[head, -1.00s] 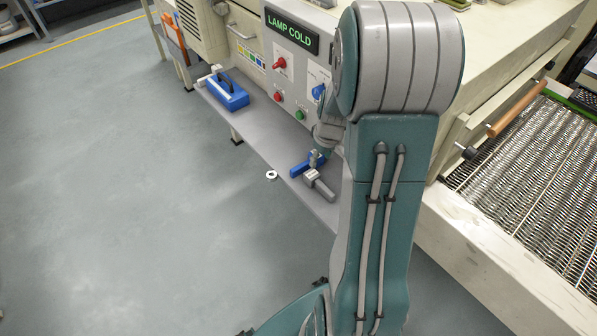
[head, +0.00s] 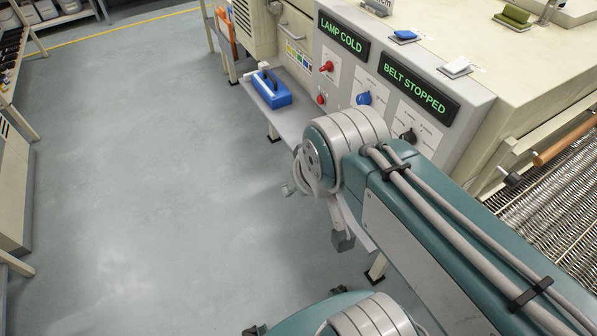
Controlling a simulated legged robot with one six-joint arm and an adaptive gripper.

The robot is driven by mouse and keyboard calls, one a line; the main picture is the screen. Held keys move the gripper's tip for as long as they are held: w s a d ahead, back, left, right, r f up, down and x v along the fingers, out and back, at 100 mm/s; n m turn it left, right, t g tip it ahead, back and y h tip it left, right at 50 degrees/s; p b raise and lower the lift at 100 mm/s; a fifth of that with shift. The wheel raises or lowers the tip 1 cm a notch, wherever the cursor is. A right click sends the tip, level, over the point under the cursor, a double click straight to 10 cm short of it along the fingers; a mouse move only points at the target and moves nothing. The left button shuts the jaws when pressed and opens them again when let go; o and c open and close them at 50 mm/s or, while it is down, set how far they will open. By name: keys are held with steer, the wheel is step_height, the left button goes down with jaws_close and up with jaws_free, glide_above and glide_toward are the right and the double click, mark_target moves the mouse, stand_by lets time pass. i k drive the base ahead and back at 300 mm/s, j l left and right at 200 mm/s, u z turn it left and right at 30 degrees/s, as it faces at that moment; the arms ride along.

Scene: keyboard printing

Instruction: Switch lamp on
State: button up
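The grey control panel carries a display (head: 343,37) that reads LAMP COLD in green. Below it is a red rotary knob (head: 326,66), with a red button (head: 320,100) lower down. A blue knob (head: 364,98) and a black knob (head: 407,135) are further right, under a second display (head: 420,89) that reads BELT STOPPED. My arm reaches in from the lower right, its rounded wrist joint in front of the panel's lower part. My gripper is mostly hidden behind the wrist; its fingers cannot be made out. The knob labels are too small to read.
A grey shelf (head: 282,122) runs below the panel and bears a blue box-like tool (head: 270,90). A blue pad (head: 404,36) and a white pad (head: 455,67) lie on the panel's top. A wire mesh belt (head: 545,185) is at right. The floor (head: 130,180) at left is clear.

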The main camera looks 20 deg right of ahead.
mark_target(453, 67)
steer(key=z, duration=1.25)
